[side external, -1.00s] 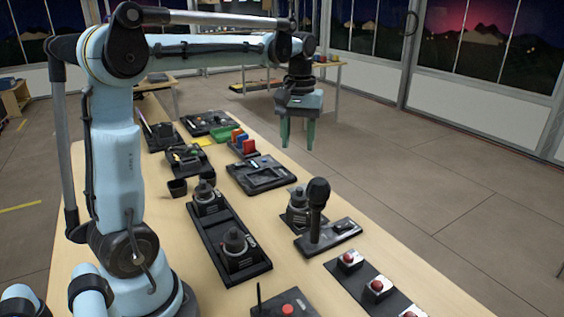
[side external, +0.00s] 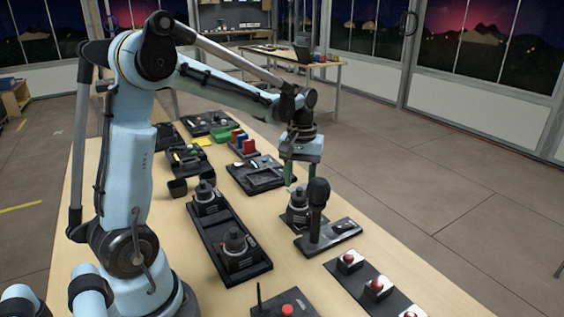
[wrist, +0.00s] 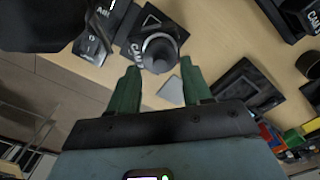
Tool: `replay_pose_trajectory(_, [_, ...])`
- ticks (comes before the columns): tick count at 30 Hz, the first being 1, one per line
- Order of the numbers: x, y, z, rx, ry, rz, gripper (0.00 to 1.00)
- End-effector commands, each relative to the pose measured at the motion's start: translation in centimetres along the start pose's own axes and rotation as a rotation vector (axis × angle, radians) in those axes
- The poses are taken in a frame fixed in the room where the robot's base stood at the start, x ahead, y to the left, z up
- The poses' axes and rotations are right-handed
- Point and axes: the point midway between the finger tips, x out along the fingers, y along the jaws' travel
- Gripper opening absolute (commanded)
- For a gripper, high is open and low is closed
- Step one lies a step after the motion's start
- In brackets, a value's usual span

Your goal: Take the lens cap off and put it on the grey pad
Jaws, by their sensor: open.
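A camera (wrist: 145,35) on a dark base stands just beyond my fingertips in the wrist view, with a dark round lens end facing up. I cannot clearly tell the lens cap apart from the lens. In the side view this camera (side external: 298,210) is beside the microphone, below my gripper. A small light grey pad (wrist: 171,91) lies on the table between my fingers in the wrist view. My gripper (wrist: 160,68) is open and empty, its green fingers apart. In the side view my gripper (side external: 302,178) hangs above the camera, partly hiding it.
A black microphone (side external: 317,196) stands upright close to the gripper. A black tray (side external: 228,240) holds two more cameras on the left. Red buttons (side external: 376,285) stand on a dark strip in front.

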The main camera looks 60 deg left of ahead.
Motion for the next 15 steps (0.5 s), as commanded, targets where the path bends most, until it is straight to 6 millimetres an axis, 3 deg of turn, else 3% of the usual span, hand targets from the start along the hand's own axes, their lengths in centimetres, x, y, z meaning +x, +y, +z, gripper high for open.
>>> replay_pose_trajectory(6, [1.9,0.0,0.0,0.000,0.000,0.000,0.49])
replay_pose_trajectory(13, [2.0,-0.1,0.0,-0.001,0.000,0.000,0.49])
replay_pose_trajectory(15, [2.0,-0.1,0.0,-0.001,0.000,0.000,0.41])
